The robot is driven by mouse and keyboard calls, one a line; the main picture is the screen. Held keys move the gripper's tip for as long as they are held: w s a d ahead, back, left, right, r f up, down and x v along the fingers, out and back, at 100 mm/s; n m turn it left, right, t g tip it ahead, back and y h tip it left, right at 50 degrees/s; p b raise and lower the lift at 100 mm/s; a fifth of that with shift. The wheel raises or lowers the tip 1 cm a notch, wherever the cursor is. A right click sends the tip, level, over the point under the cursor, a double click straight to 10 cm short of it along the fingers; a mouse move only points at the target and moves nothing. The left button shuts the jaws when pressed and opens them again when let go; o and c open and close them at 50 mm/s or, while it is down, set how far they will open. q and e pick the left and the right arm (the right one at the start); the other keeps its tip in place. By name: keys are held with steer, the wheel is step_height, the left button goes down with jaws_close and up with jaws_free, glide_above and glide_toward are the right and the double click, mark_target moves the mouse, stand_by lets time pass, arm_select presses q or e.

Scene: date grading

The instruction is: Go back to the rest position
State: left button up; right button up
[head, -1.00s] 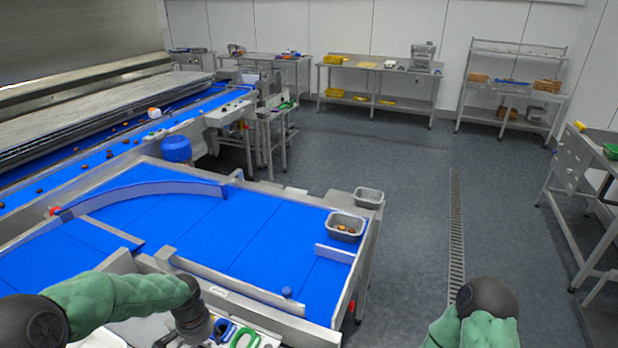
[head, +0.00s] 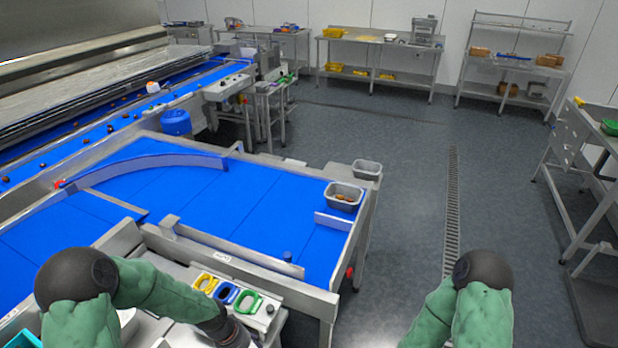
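My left arm comes in at the lower left in a green sleeve, bent over the near work surface. Its far end points down past the lower edge of the head view, so the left gripper is out of sight. My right arm, also in a green sleeve, shows at the bottom right over the floor. Its gripper is out of the picture too. No held object can be seen.
A blue sorting table (head: 215,205) fills the middle left, with a grey bin (head: 344,196) holding dates at its right end. Yellow, blue and green handled items (head: 227,294) lie on the near ledge.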

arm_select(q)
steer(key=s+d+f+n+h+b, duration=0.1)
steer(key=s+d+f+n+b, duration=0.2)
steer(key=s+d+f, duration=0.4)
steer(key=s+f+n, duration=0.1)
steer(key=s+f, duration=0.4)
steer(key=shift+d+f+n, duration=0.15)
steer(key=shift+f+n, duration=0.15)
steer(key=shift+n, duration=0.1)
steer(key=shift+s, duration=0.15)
